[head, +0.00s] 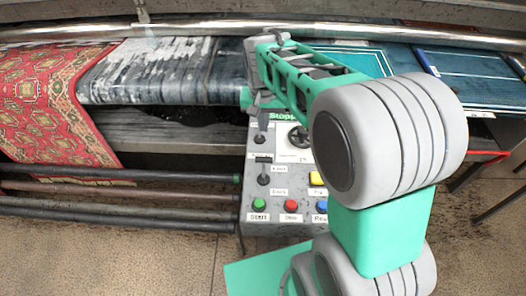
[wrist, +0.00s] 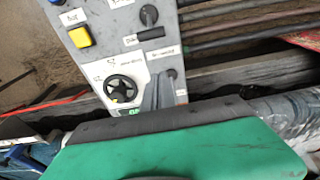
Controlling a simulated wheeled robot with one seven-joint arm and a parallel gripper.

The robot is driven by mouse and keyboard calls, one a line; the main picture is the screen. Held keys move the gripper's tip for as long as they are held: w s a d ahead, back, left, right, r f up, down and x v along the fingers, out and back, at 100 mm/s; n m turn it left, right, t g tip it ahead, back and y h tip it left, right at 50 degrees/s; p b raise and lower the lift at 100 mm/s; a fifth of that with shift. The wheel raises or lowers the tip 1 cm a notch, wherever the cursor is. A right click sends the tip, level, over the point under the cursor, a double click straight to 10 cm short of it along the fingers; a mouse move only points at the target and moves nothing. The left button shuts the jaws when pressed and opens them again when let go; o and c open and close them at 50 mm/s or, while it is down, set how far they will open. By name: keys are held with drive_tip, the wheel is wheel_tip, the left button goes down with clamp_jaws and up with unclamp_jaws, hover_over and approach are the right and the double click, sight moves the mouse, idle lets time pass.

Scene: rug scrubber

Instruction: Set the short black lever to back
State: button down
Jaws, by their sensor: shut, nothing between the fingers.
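The grey control panel (head: 250,205) carries two small black levers. One lever (head: 261,139) is near the panel's far end, just below my gripper (head: 256,112) in the head view. The other lever (head: 263,180) is nearer, above the green button; it also shows at the top of the wrist view (wrist: 148,14). I cannot tell from the labels which is the short one. In the wrist view my gripper (wrist: 159,78) is shut and empty, its fingertips close beside the far lever's knob (wrist: 172,74). Whether they touch it is unclear.
A black handwheel (head: 299,136) sits beside the far lever, by a green "Stopped" display. Green (head: 259,204), red (head: 290,206), blue (head: 321,206) and yellow (head: 317,179) buttons are nearer. A patterned red rug (head: 50,100) hangs left; rollers and dark bars run alongside.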

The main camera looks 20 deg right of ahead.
sight(264, 168)
drive_tip(key=shift+r, duration=0.1)
drive_tip(key=f, duration=0.3)
drive_tip(key=f+p, duration=0.1)
drive_tip(key=f, duration=0.2)
drive_tip(key=w+f, duration=0.1)
drive_tip(key=f, duration=0.2)
drive_tip(key=shift+d+f, duration=0.25)
drive_tip(key=shift+f, duration=0.05)
drive_tip(key=s, duration=0.1)
drive_tip(key=s+p, duration=0.1)
drive_tip(key=s+a, duration=0.1)
drive_tip(key=shift+r+p, duration=0.35)
drive_tip(key=shift+s+a+f, duration=0.1)
drive_tip(key=shift+s, duration=0.1)
